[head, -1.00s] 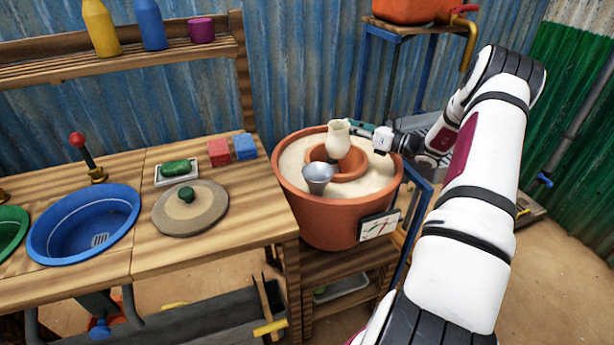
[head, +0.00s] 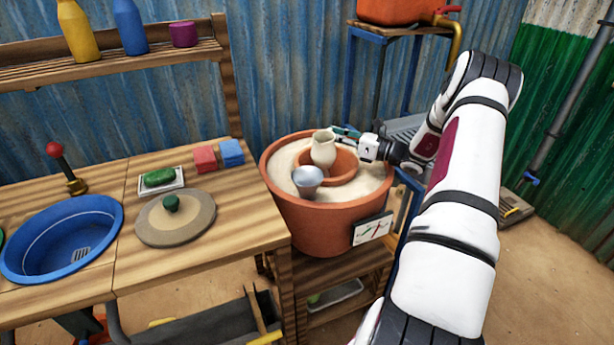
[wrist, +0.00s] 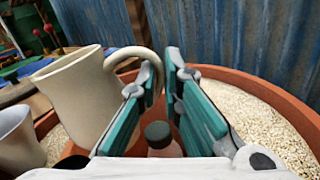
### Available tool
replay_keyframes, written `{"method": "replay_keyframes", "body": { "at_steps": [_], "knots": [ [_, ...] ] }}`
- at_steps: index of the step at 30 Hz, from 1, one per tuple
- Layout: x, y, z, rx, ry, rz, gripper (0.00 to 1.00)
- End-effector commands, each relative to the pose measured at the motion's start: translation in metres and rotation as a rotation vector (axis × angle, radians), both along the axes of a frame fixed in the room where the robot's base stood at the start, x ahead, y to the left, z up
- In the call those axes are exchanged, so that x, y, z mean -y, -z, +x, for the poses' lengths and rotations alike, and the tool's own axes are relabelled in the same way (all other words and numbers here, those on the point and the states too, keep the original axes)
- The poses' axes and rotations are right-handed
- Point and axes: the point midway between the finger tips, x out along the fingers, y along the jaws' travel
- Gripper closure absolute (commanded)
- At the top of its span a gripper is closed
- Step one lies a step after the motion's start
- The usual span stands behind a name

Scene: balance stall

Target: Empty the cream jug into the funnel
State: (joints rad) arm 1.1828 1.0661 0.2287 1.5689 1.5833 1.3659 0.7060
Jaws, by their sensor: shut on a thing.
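The cream jug (head: 323,152) is held above the terracotta pot, just behind and slightly right of the grey funnel (head: 307,178). My gripper (head: 346,134) is to the right of the jug, shut on its handle. In the wrist view the jug (wrist: 85,100) stands near upright with a slight lean, its handle reaching between the green finger pads. The funnel (wrist: 18,138) shows at the left edge there, beside the jug and lower. The inside of the jug and any contents are hidden.
The terracotta pot (head: 330,222) holds pale grain around an inner clay pot (head: 345,170). A dial plate (head: 372,229) hangs on its front. A small dark-topped thing (wrist: 157,133) sits below my fingers. The wooden bench (head: 240,220) with a blue basin (head: 30,245) is left.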

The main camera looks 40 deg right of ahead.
Motion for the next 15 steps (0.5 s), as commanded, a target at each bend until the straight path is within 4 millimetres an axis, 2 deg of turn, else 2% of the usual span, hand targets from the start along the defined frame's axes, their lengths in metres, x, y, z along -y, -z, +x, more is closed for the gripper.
{"method": "replay_keyframes", "body": {
  "at_steps": [15],
  "knots": [
    [-0.026, -0.02, -0.014, 0.165, -0.003, -0.287, 1.0]
  ]
}}
